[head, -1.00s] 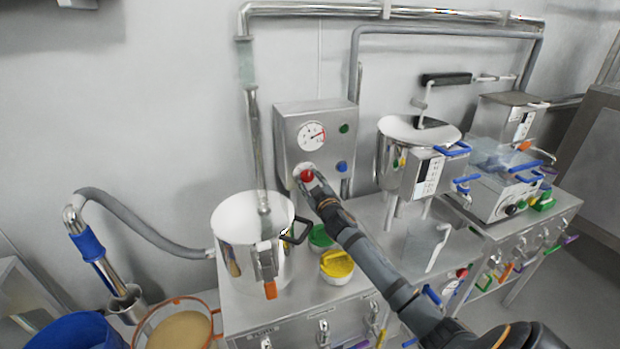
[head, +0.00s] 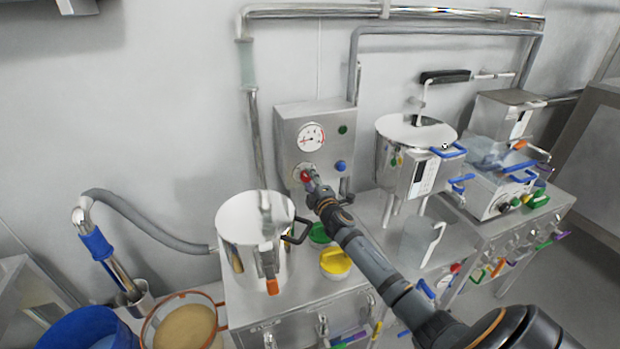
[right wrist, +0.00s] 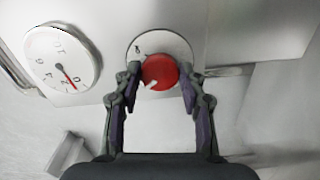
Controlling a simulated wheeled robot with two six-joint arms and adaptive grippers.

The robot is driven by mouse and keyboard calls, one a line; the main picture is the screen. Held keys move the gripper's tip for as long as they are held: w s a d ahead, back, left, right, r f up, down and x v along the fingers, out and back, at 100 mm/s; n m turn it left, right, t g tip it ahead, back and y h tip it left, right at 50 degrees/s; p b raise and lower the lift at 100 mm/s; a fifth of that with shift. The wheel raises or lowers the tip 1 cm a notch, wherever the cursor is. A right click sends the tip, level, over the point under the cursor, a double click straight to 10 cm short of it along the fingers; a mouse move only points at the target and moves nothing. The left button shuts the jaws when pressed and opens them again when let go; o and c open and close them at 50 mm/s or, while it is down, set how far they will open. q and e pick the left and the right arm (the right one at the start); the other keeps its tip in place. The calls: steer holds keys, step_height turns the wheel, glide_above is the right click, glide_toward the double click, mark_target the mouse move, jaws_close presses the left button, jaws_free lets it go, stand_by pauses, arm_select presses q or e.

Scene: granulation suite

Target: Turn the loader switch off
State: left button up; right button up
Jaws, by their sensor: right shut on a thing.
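The loader switch is a round red knob (head: 306,176) on the front of a grey metal control box (head: 288,128) on the wall. In the right wrist view the red knob (right wrist: 160,71) has a white pointer mark aimed down and to the left, on a pale round plate (right wrist: 181,47). My right gripper (head: 312,183) reaches the knob from below right. In the right wrist view its two fingers (right wrist: 161,78) are shut on the knob's left and right sides. My left gripper is not in view.
A gauge (head: 311,137), a green button (head: 343,130) and a blue knob (head: 341,166) are on the same box. A steel pot (head: 240,235) and a yellow-lidded tub (head: 335,262) stand below. A steel vessel (head: 392,160) stands to the right.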

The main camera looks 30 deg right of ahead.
steer(key=shift+n, duration=0.7)
steer(key=o, duration=1.2)
steer(key=shift+c, duration=0.2)
steer(key=shift+s, duration=0.15)
steer(key=v, duration=1.1)
steer(key=shift+s, duration=0.35)
steer(key=shift+f, duration=0.1)
